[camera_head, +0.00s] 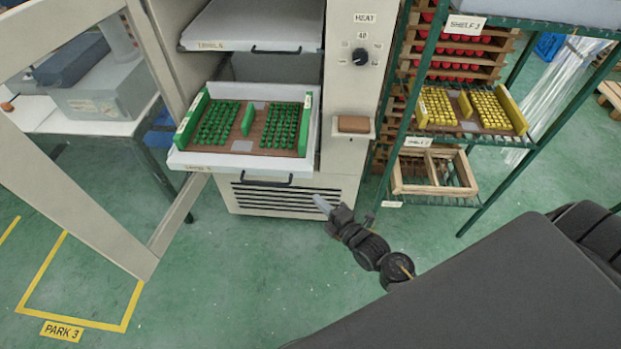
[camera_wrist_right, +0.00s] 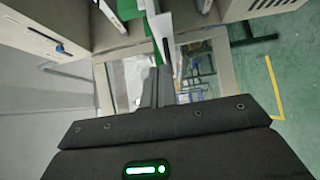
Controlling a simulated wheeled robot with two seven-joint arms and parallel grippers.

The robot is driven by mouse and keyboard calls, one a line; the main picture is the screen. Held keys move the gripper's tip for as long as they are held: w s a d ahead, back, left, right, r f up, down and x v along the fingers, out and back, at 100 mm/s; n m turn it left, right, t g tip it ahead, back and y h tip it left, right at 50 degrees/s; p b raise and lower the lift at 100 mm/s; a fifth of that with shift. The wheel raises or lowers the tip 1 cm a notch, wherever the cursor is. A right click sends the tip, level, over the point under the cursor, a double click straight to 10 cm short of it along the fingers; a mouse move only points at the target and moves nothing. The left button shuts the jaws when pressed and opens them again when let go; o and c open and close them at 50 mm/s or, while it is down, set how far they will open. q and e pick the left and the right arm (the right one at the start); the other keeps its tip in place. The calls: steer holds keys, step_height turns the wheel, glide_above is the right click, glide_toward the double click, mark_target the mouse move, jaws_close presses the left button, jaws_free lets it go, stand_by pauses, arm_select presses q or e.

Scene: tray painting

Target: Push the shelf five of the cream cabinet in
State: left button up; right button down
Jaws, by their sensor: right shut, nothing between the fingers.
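The cream cabinet (camera_head: 343,163) stands open in the head view. A white shelf (camera_head: 180,160) is pulled out of it, with a dark handle (camera_head: 263,178) on its front; its label is too small to read surely. On the shelf lies a brown tray (camera_head: 236,137) with green end walls and rows of green pieces. Another white shelf (camera_head: 240,28) sits higher and carries no load that I can see. My right gripper (camera_head: 322,203) is shut and empty, in front of the cabinet's lower vent, below and right of the handle, apart from the shelf. My left gripper is out of view.
The cabinet's open door frame (camera_head: 75,215) stands at the left. A green rack (camera_head: 392,130) with a yellow tray (camera_head: 470,109) and a wooden crate (camera_head: 432,172) stands close on the right. The green floor (camera_head: 220,270) in front is clear.

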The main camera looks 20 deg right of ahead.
mark_target(302, 173)
steer(key=w, duration=0.2)
steer(key=w+p, duration=0.1)
steer(key=w, duration=0.2)
steer(key=w+p, duration=0.1)
steer(key=w, duration=0.2)
steer(key=shift+w+d, duration=0.2)
steer(key=shift+d, duration=0.15)
